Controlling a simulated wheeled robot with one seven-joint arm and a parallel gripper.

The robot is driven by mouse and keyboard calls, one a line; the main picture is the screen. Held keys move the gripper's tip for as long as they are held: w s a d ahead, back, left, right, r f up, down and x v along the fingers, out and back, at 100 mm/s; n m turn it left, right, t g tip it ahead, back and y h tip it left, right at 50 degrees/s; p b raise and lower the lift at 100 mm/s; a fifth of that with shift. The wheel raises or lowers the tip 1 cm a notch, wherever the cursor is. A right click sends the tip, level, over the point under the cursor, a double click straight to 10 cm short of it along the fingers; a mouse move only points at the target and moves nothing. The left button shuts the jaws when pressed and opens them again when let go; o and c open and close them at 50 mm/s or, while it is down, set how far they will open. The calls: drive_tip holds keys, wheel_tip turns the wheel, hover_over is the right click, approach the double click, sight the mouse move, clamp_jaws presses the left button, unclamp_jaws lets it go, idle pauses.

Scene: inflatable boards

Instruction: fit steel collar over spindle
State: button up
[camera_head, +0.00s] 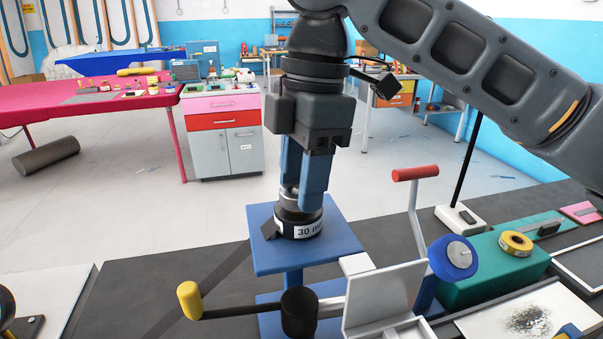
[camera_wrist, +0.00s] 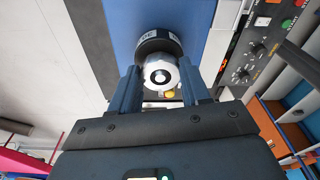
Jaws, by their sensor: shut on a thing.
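My gripper (camera_head: 300,202) points down over the blue stand (camera_head: 335,232), its blue fingers shut on a silver round piece, the steel collar (camera_head: 289,191). In the wrist view the collar (camera_wrist: 160,73) sits between the fingertips, with a dark centre and a lighter spot inside. Directly below, a black round base (camera_head: 296,217) with a white label reading "30 m…" stands on the stand's top plate. The fingers hide part of the collar. The spindle itself is not clearly distinguishable, so I cannot tell whether the collar is around it or only above it.
A yellow-knobbed lever (camera_head: 190,300) and black cup (camera_head: 299,312) are at the stand's front. A red-handled lever (camera_head: 416,173), a blue round knob (camera_head: 459,256) and a green block (camera_head: 490,275) with a yellow ring (camera_head: 516,243) stand to the right.

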drive_tip(key=shift+f, duration=0.25)
drive_tip(key=shift+f, duration=0.15)
drive_tip(key=o, duration=1.1)
wheel_tip(320, 180, up, 13)
drive_tip(key=d, duration=0.1)
drive_tip(key=shift+w+d, duration=0.15)
drive_tip(key=shift+w, duration=0.2)
drive_tip(key=shift+f, duration=0.1)
